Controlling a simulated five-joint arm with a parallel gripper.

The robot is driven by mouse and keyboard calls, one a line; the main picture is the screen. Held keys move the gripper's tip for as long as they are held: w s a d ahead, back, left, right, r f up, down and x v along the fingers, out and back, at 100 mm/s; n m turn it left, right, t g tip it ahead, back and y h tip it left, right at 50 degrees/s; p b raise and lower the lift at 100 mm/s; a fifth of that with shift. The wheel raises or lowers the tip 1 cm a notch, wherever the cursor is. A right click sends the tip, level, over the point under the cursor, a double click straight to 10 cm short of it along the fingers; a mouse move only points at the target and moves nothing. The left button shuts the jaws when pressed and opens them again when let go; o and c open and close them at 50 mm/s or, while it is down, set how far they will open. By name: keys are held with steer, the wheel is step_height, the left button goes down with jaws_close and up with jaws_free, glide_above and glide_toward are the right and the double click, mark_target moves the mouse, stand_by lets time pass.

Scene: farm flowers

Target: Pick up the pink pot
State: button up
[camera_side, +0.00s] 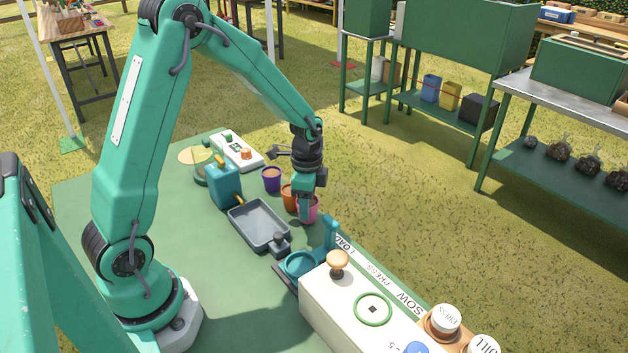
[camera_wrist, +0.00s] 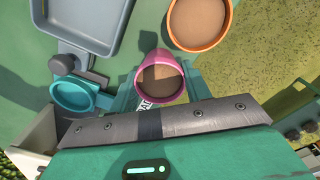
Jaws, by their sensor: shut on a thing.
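The pink pot (camera_side: 313,211) stands at the right edge of the green table, below my gripper (camera_side: 305,204). My gripper points down and is shut on the pink pot. In the wrist view the pink pot (camera_wrist: 167,99) shows its brown filling and pink rim, right against the metal jaw edge (camera_wrist: 160,120).
An orange pot (camera_side: 289,196) stands close behind the pink pot, and a purple pot (camera_side: 271,179) farther back. A grey tray (camera_side: 240,212) lies to the left. A teal ring holder (camera_side: 300,263) and a white machine (camera_side: 345,310) stand in front.

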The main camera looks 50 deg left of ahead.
step_height(320, 180, up, 9)
stand_by(0.5)
steer(key=shift+r, duration=0.15)
stand_by(0.4)
